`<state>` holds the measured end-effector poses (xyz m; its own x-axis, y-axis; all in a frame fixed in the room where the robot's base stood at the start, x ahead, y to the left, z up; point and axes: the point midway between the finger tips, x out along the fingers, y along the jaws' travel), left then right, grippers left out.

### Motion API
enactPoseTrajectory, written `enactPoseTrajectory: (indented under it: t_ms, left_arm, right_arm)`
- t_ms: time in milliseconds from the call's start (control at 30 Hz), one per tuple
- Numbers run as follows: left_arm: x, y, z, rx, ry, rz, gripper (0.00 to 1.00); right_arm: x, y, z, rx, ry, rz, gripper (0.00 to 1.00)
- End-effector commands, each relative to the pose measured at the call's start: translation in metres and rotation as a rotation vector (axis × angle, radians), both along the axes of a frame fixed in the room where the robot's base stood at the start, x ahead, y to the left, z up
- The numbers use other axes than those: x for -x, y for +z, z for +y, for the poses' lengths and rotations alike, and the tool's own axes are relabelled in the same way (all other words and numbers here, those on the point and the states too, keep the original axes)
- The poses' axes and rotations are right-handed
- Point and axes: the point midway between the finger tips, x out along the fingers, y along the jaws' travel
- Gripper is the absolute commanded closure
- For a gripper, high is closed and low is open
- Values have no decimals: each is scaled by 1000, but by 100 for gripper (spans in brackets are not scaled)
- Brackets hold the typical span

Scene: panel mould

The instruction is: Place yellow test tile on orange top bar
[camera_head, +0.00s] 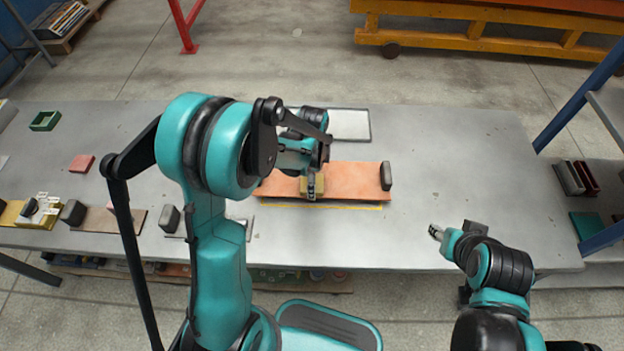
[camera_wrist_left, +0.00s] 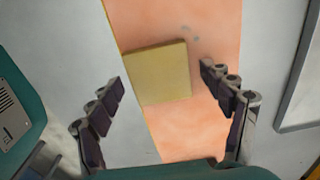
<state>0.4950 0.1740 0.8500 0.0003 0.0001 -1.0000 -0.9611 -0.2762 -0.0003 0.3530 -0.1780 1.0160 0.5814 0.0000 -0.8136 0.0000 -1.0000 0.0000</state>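The orange top bar (camera_head: 352,180) lies flat across the middle of the table. The square yellow test tile (camera_head: 312,186) rests on it, left of the bar's middle. In the left wrist view the tile (camera_wrist_left: 157,73) lies flat on the bar (camera_wrist_left: 200,130), close to one long edge, and one corner seems to reach slightly past that edge. My left gripper (camera_wrist_left: 163,80) is open, its fingers spread on either side of the tile without touching it. My right gripper (camera_head: 437,232) hangs over the table's front right, away from the bar; its fingers are too small to read.
A dark upright block (camera_head: 386,176) stands at the bar's right end. A thin yellow strip (camera_head: 345,207) runs along the near side. A light grey panel (camera_head: 350,125) lies behind. A green tray (camera_head: 45,121) and a pink tile (camera_head: 82,163) are at left. The table's right side is clear.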

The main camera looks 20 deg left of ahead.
Motion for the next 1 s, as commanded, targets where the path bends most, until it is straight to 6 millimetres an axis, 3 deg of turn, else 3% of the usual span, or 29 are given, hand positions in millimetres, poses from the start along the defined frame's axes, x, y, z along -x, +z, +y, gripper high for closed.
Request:
enactPoseTrajectory:
  t_ms: [233, 367, 700, 1000]
  left_arm:
    - [0, 1, 0, 0, 0, 0, 20]
    - [0, 11, 0, 0, 0, 0, 20]
    - [0, 85, 0, 0, 0, 0, 20]
    - [1, 123, 0, 0, 4, -2, 20]
  right_arm:
    - [0, 1, 0, 0, 0, 0, 58]
    - [0, 7, 0, 0, 0, 0, 58]
    - [0, 33, 0, 0, 0, 0, 58]
    - [0, 43, 0, 0, 0, 0, 58]
